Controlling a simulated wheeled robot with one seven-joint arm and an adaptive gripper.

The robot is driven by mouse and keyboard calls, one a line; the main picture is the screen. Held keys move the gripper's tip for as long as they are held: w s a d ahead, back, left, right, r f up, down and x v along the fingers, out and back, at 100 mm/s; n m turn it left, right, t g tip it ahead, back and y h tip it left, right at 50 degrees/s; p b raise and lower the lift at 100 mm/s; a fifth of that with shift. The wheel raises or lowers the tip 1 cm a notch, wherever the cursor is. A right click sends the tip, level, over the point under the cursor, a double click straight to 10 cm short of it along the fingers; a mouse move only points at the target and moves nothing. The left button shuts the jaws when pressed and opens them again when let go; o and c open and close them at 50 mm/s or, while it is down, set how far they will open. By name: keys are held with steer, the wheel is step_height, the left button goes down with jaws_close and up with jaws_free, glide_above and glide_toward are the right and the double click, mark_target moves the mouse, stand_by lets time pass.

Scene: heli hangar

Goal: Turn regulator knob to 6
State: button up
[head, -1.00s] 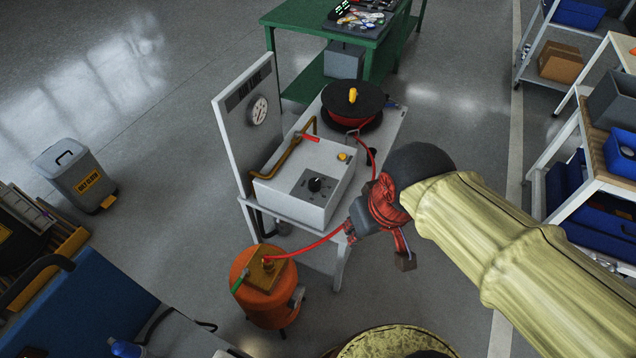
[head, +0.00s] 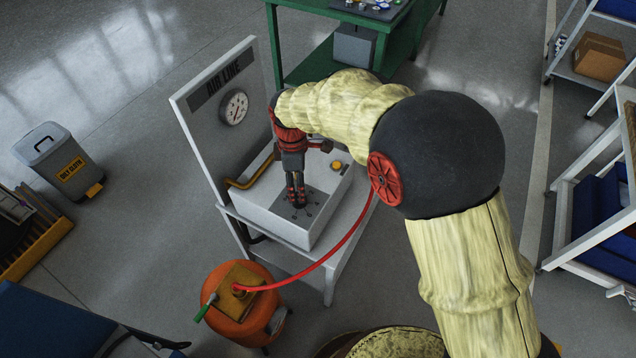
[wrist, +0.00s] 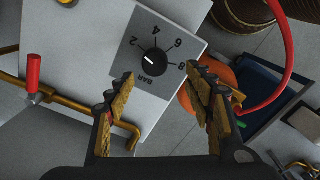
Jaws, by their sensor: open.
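The regulator knob (wrist: 155,62) is a small black knob on a grey dial plate (wrist: 180,28) marked 2, 4, 6, 8 and BAR. Its small white mark seems to face the left, low side of the scale, but the exact reading is unclear. The plate sits on a white box (head: 327,222); in the head view my fingers cover the knob. My gripper (head: 297,203) points down over the plate. In the wrist view my gripper (wrist: 160,76) is open and empty, its fingertips on either side of the knob and apart from it.
A gauge board (head: 207,112) stands at the box's left. A brass pipe (head: 252,175) and a red-handled valve (wrist: 33,72) are near the box's edge. A red hose (head: 330,258) runs to an orange tank (head: 238,318). A green bench (head: 310,45) stands behind.

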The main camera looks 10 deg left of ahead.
steer(key=shift+w+r+n, duration=0.35)
steer(key=shift+w+n, duration=0.2)
steer(key=shift+n, duration=0.05)
steer(key=shift+s+a+n, duration=0.1)
steer(key=shift+s+n, duration=0.05)
steer(key=shift+n, duration=0.55)
steer(key=shift+f, duration=0.1)
step_height(320, 180, down, 8)
steer(key=b, duration=0.3)
steer(key=shift+r, duration=0.2)
steer(key=shift+c, duration=1.3)
steer(key=c, duration=0.9)
